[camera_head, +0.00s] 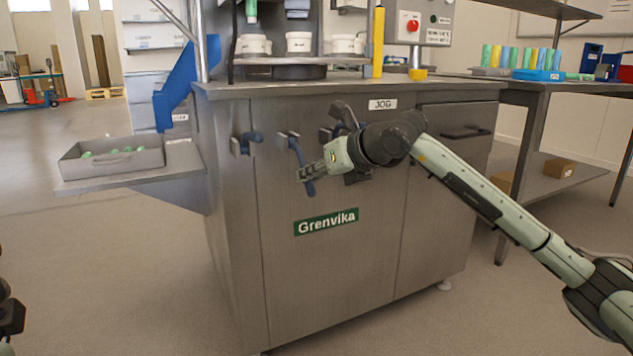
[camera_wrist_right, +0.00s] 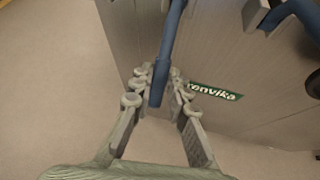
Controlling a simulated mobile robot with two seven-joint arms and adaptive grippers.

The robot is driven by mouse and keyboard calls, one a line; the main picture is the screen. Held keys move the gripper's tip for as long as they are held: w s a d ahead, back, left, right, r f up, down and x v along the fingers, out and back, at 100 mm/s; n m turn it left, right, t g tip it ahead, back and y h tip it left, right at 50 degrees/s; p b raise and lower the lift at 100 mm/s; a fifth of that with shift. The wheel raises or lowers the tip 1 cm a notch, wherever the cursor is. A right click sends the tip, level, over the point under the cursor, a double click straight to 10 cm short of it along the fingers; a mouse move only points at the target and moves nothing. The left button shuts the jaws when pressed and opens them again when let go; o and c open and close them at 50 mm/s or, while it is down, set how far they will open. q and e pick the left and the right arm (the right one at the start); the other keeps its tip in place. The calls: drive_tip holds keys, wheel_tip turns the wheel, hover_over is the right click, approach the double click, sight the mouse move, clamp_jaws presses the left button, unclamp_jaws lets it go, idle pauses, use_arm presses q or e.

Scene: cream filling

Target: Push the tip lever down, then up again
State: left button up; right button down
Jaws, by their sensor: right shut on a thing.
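A row of blue levers is on the steel front of the machine. The middle blue lever (camera_head: 297,150) hangs down, slightly slanted, with its lower end showing below my right gripper (camera_head: 307,173). In the right wrist view, this lever (camera_wrist_right: 170,45) passes between the two fingers of the gripper (camera_wrist_right: 160,88), which is shut on it near its lower end. A third is largely hidden behind my right wrist. No readable name marks the held lever.
A grey tray (camera_head: 112,160) with green items stands on the left side shelf. A "JOG" label (camera_head: 382,104) and a drawer handle (camera_head: 466,133) are on the cabinet front. White tubs (camera_head: 298,42) stand above. The floor before the cabinet is clear.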

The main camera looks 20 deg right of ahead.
drive_tip(key=shift+w+f, duration=0.1)
idle(0.3)
drive_tip(key=shift+d, duration=0.1)
drive_tip(key=c, duration=1.5)
unclamp_jaws()
drive_tip(key=shift+o, duration=0.2)
drive_tip(key=v, duration=1.2)
drive_tip(key=shift+f, duration=0.2)
